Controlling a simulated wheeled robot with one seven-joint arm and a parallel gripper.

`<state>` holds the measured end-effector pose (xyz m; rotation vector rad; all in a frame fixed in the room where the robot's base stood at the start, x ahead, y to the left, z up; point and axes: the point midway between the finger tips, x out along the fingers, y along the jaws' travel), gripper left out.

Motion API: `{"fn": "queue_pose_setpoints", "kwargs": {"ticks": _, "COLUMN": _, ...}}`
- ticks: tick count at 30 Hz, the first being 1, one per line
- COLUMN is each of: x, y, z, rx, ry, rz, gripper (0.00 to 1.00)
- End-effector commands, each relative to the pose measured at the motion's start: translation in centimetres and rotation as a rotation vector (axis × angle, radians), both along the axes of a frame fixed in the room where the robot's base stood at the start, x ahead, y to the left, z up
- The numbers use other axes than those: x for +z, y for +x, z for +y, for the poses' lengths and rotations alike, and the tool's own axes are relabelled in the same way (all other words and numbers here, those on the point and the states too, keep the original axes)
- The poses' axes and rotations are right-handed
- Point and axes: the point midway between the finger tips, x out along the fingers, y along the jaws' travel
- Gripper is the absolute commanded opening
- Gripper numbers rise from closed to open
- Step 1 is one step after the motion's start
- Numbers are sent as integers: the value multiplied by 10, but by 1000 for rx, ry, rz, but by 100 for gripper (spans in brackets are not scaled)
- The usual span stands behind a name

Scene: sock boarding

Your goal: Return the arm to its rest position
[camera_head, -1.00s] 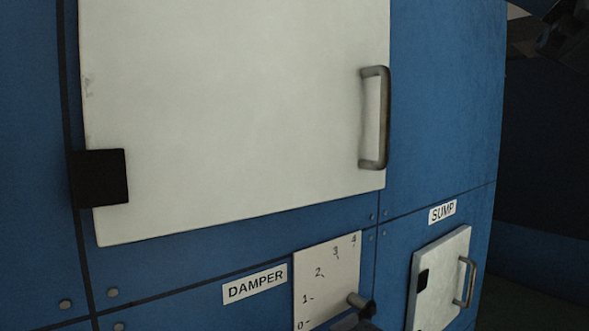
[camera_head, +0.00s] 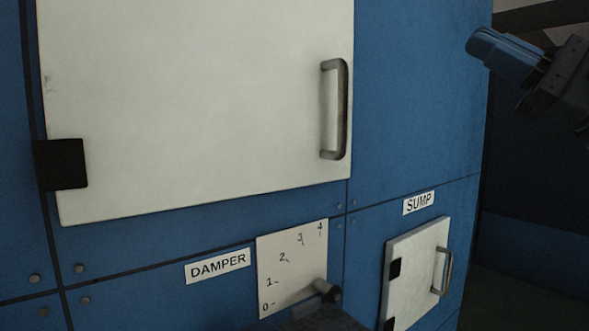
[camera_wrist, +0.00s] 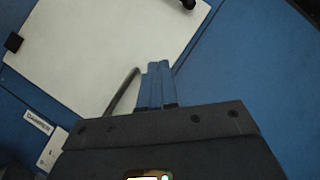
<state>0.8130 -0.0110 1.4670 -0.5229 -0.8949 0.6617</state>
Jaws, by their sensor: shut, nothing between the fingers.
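My gripper (camera_head: 484,42) is at the upper right of the head view, with blue fingers pointing left and its dark body behind them. In the wrist view my gripper (camera_wrist: 159,70) shows its two blue fingers side by side, shut with nothing between them. In that view the fingertips overlap the edge of the big white door, beside its handle (camera_wrist: 121,92). I cannot tell from this how far they are from the door. In the head view the gripper is well to the right of the door handle (camera_head: 335,110), apart from it.
A blue cabinet carries the large white door (camera_head: 200,100), a DAMPER label (camera_head: 217,266) and a dial plate (camera_head: 285,265) with a dark knob (camera_head: 325,290). A small SUMP door (camera_head: 412,270) with a handle is at lower right. Both doors look shut. Dark open room lies to the right.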

Motion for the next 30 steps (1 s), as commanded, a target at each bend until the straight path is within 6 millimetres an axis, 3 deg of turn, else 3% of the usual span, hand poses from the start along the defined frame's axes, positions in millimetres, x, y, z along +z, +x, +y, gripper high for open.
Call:
{"fn": "queue_pose_setpoints", "kwargs": {"ticks": 5, "x": -53, "y": 18, "z": -3, "rx": -137, "ry": -5, "rz": 23, "gripper": 0}}
{"fn": "queue_pose_setpoints", "kwargs": {"ticks": 10, "x": -131, "y": 32, "z": -6, "rx": -344, "ry": -57, "rz": 53, "gripper": 0}}
{"fn": "queue_pose_setpoints", "kwargs": {"ticks": 15, "x": -214, "y": 30, "z": -10, "rx": -559, "ry": -171, "rz": 81, "gripper": 0}}
{"fn": "queue_pose_setpoints", "kwargs": {"ticks": 23, "x": -330, "y": -7, "z": -12, "rx": -838, "ry": -448, "rz": 106, "gripper": 0}}
{"fn": "queue_pose_setpoints", "kwargs": {"ticks": 30, "x": -417, "y": -70, "z": -13, "rx": -1019, "ry": -793, "rz": 92, "gripper": 0}}
